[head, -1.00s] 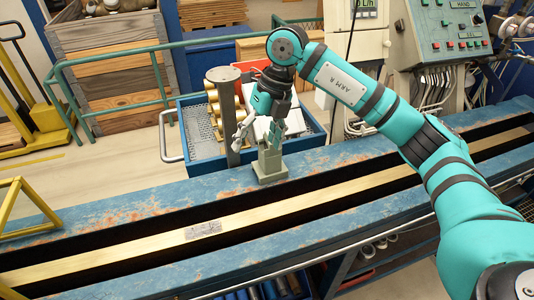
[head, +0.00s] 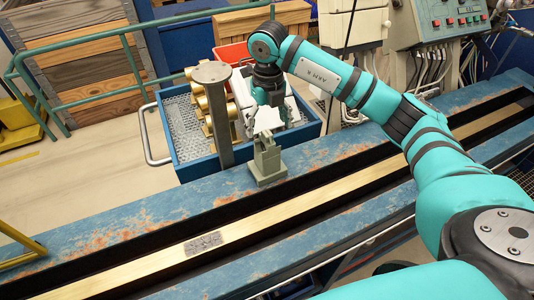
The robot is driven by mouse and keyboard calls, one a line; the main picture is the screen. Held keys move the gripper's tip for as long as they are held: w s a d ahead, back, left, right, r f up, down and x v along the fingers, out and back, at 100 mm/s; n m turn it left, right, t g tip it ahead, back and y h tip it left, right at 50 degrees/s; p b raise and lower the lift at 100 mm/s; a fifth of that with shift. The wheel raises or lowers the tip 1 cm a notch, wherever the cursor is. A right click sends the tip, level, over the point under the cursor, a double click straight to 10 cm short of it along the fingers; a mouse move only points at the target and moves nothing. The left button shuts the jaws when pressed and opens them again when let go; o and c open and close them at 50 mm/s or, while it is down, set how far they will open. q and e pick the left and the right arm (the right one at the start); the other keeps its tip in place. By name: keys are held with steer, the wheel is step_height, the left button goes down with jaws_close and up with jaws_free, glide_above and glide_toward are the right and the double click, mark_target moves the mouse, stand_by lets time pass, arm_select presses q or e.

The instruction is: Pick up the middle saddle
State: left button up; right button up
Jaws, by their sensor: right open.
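A grey-green saddle (head: 267,165) stands upright on the blue worn bench rail beside the dark track, near the middle of the head view. It is the only saddle I can make out. My right gripper (head: 263,128) points down just above the saddle's top, with its fingers open. Whether the fingertips touch or straddle the saddle is too small to tell. My left gripper is out of view.
A blue tray (head: 186,172) behind the saddle holds brass cylinders and a white item. A grey post (head: 218,120) stands close left of my right gripper. A brass strip (head: 300,200) with a small plate (head: 203,243) runs along the bench.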

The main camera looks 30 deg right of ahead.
mark_target(268, 131)
step_height(268, 131, down, 4)
steer(key=shift+r+p, duration=0.25)
steer(key=shift+p, duration=0.3)
steer(key=f+p, duration=0.1)
steer(key=f, duration=0.2)
steer(key=f+p, duration=0.1)
steer(key=shift+s+a+f+p, duration=0.15)
steer(key=shift+s+a+p, duration=0.1)
steer(key=shift+s+p, duration=0.1)
steer(key=shift+f, duration=0.35)
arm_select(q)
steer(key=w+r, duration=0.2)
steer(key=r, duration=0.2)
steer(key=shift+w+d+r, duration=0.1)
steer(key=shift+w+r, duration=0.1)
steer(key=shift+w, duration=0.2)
arm_select(e)
steer(key=shift+w+r, duration=0.1)
steer(key=shift+w, duration=0.05)
jaws_close()
